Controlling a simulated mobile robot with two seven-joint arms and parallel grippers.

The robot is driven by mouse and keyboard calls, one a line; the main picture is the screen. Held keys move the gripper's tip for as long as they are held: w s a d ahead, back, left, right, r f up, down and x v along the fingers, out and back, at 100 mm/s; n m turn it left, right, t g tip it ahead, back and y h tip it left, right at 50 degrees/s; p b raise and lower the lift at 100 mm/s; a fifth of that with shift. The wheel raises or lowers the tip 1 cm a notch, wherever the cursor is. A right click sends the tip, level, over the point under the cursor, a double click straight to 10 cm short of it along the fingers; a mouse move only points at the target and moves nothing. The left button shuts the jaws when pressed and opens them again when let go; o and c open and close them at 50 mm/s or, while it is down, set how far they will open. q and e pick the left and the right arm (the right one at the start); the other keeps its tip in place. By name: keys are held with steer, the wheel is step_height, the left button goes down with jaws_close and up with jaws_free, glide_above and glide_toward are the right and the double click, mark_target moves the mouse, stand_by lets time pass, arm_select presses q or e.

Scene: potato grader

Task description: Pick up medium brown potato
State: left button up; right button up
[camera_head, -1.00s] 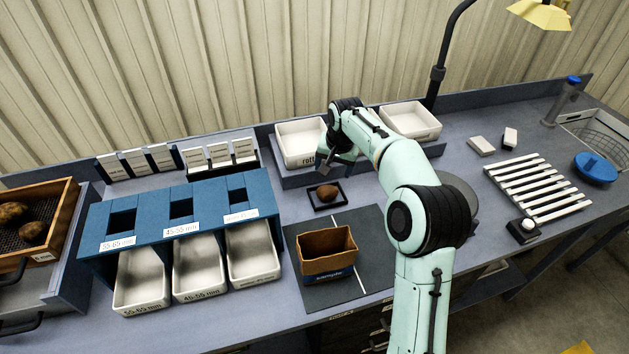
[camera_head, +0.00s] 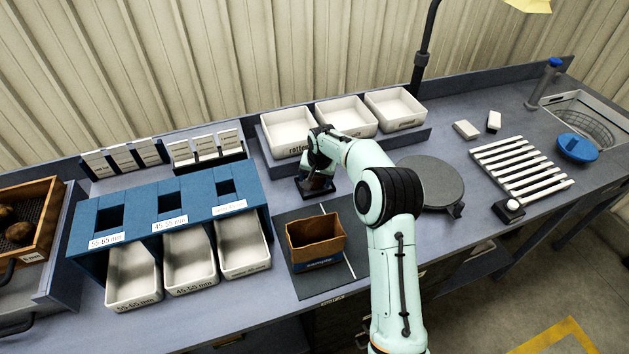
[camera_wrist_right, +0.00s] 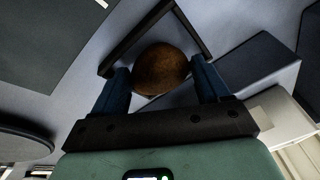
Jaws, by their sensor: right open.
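The brown potato (camera_wrist_right: 161,70) lies in a small dark square tray (camera_wrist_right: 136,38). In the right wrist view it sits between the two blue fingers of my right gripper (camera_wrist_right: 160,78), one on each side. The fingers are apart; I cannot tell whether either touches the potato. In the head view my right gripper (camera_head: 316,187) points down over the tray and hides the potato. My left gripper is not in view.
A brown paper bag (camera_head: 315,238) stands on a dark mat in front of the tray. A blue sizing stand (camera_head: 150,244) with white bins is to the left. White bins (camera_head: 290,133) stand behind. A round grey plate (camera_head: 430,183) is to the right.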

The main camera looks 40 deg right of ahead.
steer(key=c, duration=0.8)
